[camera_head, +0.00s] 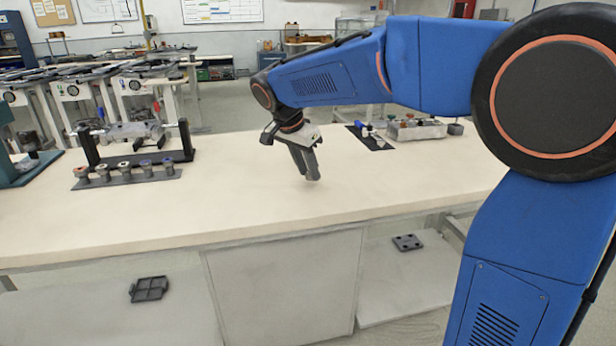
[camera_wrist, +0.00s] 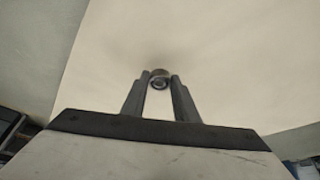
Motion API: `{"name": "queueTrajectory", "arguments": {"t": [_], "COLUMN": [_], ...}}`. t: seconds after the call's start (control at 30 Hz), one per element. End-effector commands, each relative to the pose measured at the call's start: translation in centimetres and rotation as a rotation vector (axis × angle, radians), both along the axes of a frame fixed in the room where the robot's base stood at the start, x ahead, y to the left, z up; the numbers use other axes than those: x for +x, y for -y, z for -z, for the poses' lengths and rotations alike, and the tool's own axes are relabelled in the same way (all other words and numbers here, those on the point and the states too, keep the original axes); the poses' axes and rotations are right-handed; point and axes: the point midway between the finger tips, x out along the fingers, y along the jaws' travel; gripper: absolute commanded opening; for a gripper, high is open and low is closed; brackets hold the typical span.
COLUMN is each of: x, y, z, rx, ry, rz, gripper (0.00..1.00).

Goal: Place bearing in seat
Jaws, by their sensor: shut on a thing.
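My gripper (camera_head: 312,176) hangs over the middle of the workbench, its fingers pointing down. In the wrist view my gripper (camera_wrist: 160,80) is shut on a small round metal ring, the bearing (camera_wrist: 160,77), held between the fingertips. In the head view the bearing is too small or hidden by the fingers to make out. A dark stand (camera_head: 133,158) on the left of the bench carries a grey metal piece on a horizontal shaft (camera_head: 130,131). I cannot tell for sure which part is the seat.
A dark strip (camera_head: 127,180) with several small capped parts lies in front of the stand. A tray (camera_head: 416,130) of mixed parts and a dark mat (camera_head: 370,138) lie at the back right. The bench top (camera_head: 250,205) around my gripper is clear.

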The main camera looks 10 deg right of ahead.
Motion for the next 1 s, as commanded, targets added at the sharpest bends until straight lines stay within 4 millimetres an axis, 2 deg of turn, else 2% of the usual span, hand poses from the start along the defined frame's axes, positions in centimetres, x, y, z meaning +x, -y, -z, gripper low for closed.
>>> {"name": "queueTrajectory", "arguments": {"t": [0.17, 0.57, 0.6, 0.63, 1.0], "x": [0.0, 0.0, 0.0, 0.0, 0.0], "y": [0.0, 0.0, 0.0, 0.0, 0.0], "z": [2.2, 2.6, 2.6, 2.6, 2.3], "rx": [-0.001, -0.001, -0.001, -0.001, 0.000], "ry": [-0.002, -0.001, -0.001, -0.001, 0.000], "rz": [0.000, 0.000, 0.000, 0.000, 0.000], "gripper": [0.04, 0.04, 0.37, 0.44, 0.46]}}
